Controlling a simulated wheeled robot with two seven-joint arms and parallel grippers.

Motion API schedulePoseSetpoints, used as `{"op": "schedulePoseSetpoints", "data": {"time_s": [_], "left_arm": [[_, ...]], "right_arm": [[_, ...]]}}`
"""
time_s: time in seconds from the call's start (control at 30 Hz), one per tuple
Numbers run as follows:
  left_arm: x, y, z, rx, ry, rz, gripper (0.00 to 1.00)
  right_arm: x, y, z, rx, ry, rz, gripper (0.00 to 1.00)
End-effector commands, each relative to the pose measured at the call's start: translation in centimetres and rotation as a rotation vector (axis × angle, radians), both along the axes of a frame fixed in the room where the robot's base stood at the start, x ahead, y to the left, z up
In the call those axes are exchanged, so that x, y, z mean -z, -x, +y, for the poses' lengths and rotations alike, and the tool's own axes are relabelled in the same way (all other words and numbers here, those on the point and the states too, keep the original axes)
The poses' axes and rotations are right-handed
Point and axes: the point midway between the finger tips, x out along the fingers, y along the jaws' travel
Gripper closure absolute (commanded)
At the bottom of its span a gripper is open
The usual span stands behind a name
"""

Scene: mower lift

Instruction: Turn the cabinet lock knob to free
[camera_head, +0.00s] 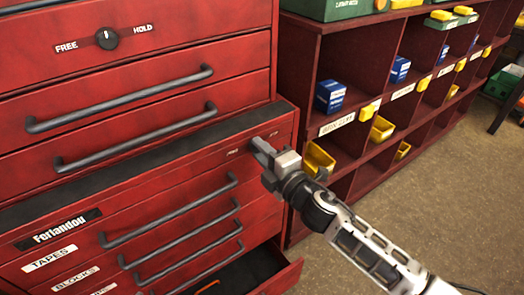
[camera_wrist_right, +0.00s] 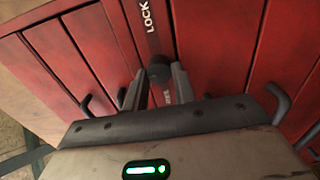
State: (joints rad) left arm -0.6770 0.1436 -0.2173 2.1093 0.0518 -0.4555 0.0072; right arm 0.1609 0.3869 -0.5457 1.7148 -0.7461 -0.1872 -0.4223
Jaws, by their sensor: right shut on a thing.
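The red cabinet (camera_head: 140,120) fills the left of the head view. My right gripper (camera_head: 264,150) is at the right end of its lower front panel. In the right wrist view my right gripper's fingers (camera_wrist_right: 160,88) are shut on a dark lock knob (camera_wrist_right: 159,69), one finger on each side. The knob sits on a strip with a white "LOCK" label above it and a partly hidden label below. Which way the knob points cannot be told. In the head view the gripper hides this knob. My left gripper is not in view.
A second knob (camera_head: 107,39) between "FREE" and "HOLD" is on the upper cabinet. Drawer handles (camera_head: 135,133) stick out below it. A bottom drawer (camera_head: 250,272) stands partly open under my right arm. A red shelf (camera_head: 350,110) with blue boxes and yellow bins is at right.

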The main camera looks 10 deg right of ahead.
Motion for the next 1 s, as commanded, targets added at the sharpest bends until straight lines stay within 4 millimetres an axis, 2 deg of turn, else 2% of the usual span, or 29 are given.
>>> {"op": "schedulePoseSetpoints", "data": {"time_s": [0.43,0.47,0.5,0.53,0.83,1.0], "left_arm": [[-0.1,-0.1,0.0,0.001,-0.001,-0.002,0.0],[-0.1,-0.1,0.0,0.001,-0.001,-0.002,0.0],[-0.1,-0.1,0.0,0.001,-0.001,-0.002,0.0],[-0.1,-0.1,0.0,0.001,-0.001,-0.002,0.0],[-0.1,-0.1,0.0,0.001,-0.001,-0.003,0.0],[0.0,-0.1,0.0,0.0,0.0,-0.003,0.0]], "right_arm": [[0.0,0.0,0.1,-0.002,0.012,-0.006,0.96],[0.0,0.0,0.1,-0.002,0.011,-0.005,0.68],[0.0,0.0,0.1,-0.002,0.011,-0.005,0.57],[0.0,0.0,0.1,-0.002,0.011,-0.005,0.52],[0.0,0.1,0.0,-0.001,0.009,-0.004,0.52],[0.2,1.8,-0.7,0.0,0.01,-0.001,0.52]]}}
